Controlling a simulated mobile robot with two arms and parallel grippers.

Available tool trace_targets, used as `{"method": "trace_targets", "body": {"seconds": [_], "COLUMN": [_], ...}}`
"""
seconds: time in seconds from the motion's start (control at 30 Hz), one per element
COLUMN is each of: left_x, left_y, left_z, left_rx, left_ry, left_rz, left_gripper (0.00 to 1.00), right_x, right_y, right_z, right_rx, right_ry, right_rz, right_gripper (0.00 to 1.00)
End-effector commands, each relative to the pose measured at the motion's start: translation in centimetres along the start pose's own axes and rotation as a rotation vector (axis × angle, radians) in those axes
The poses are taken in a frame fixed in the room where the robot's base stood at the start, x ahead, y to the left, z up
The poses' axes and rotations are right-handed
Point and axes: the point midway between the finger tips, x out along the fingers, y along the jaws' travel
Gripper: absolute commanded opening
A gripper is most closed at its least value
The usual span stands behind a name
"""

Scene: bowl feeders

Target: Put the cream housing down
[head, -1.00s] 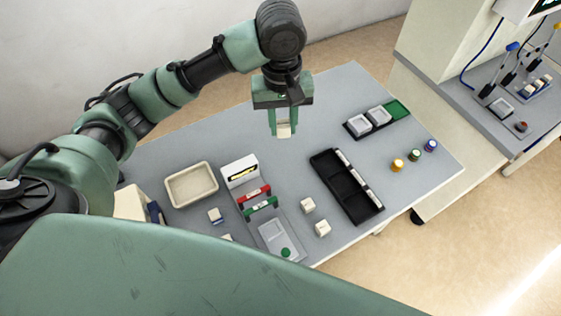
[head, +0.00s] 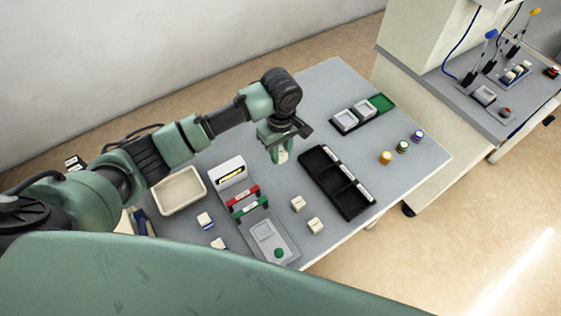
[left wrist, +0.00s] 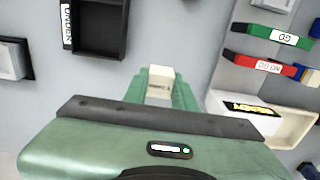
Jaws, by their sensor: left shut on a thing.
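My left gripper (head: 281,155) is shut on a cream housing (head: 284,157) and holds it above the grey table (head: 318,98), left of the black tray. Two more cream housings, one (head: 298,203) and another (head: 315,226), stand on the table in front of the black tray. The gap between the held housing and the table is hard to judge. My right gripper is not in view.
The black compartment tray (head: 345,192) looks empty. A grey tray pair (head: 345,122) stands behind. Colored knobs (head: 386,158) stand right.

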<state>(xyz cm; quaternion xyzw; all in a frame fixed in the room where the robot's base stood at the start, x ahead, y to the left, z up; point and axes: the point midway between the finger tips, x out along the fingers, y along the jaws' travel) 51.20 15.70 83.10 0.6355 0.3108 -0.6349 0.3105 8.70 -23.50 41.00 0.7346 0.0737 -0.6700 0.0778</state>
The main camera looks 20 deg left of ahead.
Motion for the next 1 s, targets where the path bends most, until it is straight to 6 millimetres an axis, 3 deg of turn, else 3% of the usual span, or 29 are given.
{"method": "trace_targets", "body": {"seconds": [0.43, 0.87, 0.9, 0.93, 1.0], "left_x": [5.2, 5.8, 5.8, 5.8, 5.8], "left_y": [0.0, 0.0, 0.0, 0.0, 0.0], "left_z": [0.1, 0.1, 0.1, 0.1, 0.0], "left_rx": [0.001, 0.001, 0.001, 0.001, 0.001], "left_ry": [-0.001, -0.001, -0.001, -0.001, -0.001], "left_rz": [-0.001, 0.0, 0.0, 0.0, 0.0], "left_gripper": [0.0, 0.0, 0.37, 0.46, 0.48], "right_x": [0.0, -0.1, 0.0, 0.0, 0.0], "right_y": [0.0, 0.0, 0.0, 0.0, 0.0], "right_z": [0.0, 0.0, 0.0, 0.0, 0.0], "right_rx": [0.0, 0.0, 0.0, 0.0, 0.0], "right_ry": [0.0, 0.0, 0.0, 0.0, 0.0], "right_rz": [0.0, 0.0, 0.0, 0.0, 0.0], "right_gripper": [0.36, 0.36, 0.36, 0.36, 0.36]}}
